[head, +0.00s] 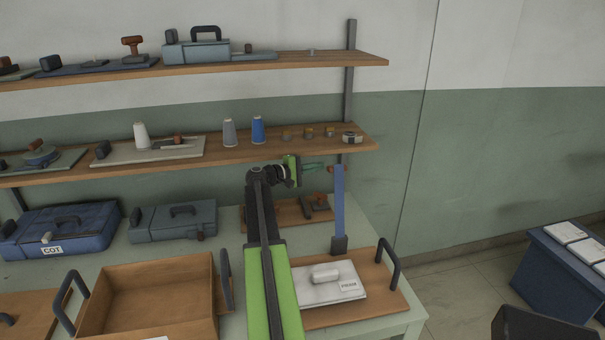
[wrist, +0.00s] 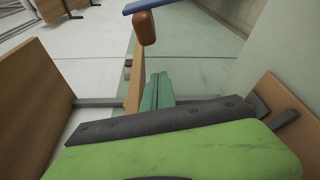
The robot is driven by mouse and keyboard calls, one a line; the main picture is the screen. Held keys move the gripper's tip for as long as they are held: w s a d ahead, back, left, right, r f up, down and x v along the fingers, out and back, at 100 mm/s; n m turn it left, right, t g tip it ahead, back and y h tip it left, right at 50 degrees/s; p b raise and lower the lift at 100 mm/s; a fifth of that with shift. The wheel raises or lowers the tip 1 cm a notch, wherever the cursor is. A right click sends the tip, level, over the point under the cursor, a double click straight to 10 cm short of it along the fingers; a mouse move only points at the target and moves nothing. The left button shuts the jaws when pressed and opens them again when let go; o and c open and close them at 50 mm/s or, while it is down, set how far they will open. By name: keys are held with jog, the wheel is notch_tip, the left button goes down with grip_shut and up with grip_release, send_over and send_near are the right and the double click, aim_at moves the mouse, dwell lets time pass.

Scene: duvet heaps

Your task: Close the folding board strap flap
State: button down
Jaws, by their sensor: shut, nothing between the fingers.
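The folding board (head: 378,297) is a wooden board at the front right of the pale green table. A white pad with a label lies on it. Its strap flap (head: 340,205) is a long blue strip standing nearly upright from a dark base, with a brown knob (head: 337,168) near its top. The wrist view shows the strap's blue end (wrist: 150,5) and the knob (wrist: 144,27). My gripper (head: 323,167) is shut and empty, just left of the knob. In the wrist view its teal fingers (wrist: 157,90) point towards the knob, with a small gap visible.
A wooden shelf (head: 225,149) with cones and small parts runs behind my gripper. An open wooden box (head: 150,297) stands left of my arm. A dark handle (head: 388,267) rises from the board's right side.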

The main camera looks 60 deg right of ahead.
jog(key=s+a, duration=0.1)
jog(key=s+a+r+p, duration=0.1)
jog(key=shift+s+a, duration=0.3)
jog(key=shift+a, duration=0.1)
